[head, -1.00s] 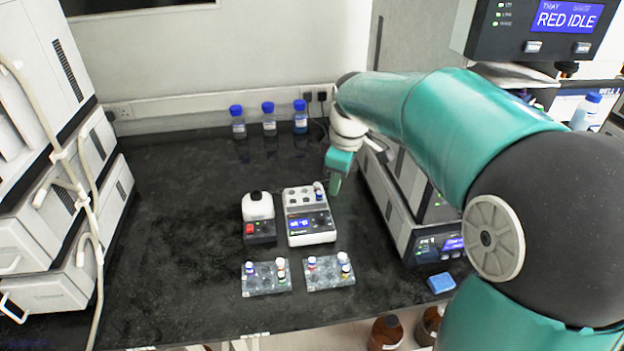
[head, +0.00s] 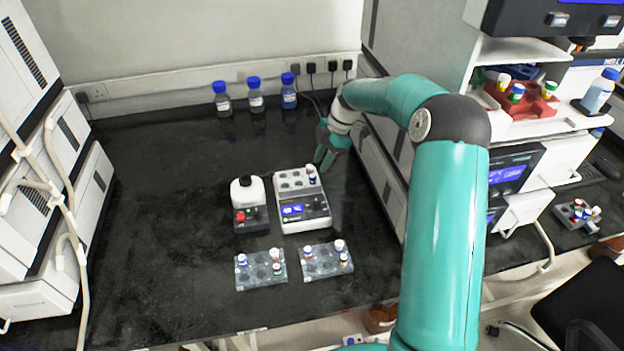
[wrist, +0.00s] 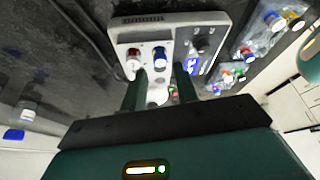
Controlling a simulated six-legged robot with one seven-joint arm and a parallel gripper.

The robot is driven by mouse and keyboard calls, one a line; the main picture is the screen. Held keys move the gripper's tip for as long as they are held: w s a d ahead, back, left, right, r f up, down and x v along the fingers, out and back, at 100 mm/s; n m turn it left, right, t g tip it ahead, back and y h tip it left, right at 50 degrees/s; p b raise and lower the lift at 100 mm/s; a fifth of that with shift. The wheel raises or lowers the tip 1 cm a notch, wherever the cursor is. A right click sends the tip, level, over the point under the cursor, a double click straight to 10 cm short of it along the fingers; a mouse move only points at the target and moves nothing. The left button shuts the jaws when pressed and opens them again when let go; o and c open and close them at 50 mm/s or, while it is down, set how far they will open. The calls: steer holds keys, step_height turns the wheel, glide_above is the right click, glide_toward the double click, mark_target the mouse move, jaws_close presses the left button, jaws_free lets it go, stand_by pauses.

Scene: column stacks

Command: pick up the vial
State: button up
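A small vial with a white and blue top (head: 312,174) stands upright at the back right corner of a white block device (head: 300,215) with a blue display. My gripper (head: 323,158) is just behind and right of that vial in the head view, pointing down. In the wrist view the two fingers of my gripper (wrist: 161,92) are apart over the device (wrist: 185,20). A red-capped vial (wrist: 133,63) and a blue-capped one (wrist: 160,58) show near the fingertips. A pale round shape lies between the fingers; I cannot tell what it is. Nothing is visibly held.
Two clear racks, left (head: 261,270) and right (head: 327,262), hold several capped vials in front of the device. Several blue-capped bottles (head: 256,95) stand near the wall. The left bench is clear.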

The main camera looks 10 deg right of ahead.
mark_target(314, 176)
steer(key=shift+x, duration=2.7)
steer(key=shift+a+r, duration=0.1)
steer(key=shift+a, duration=0.05)
steer(key=shift+c, duration=0.4)
jaws_close()
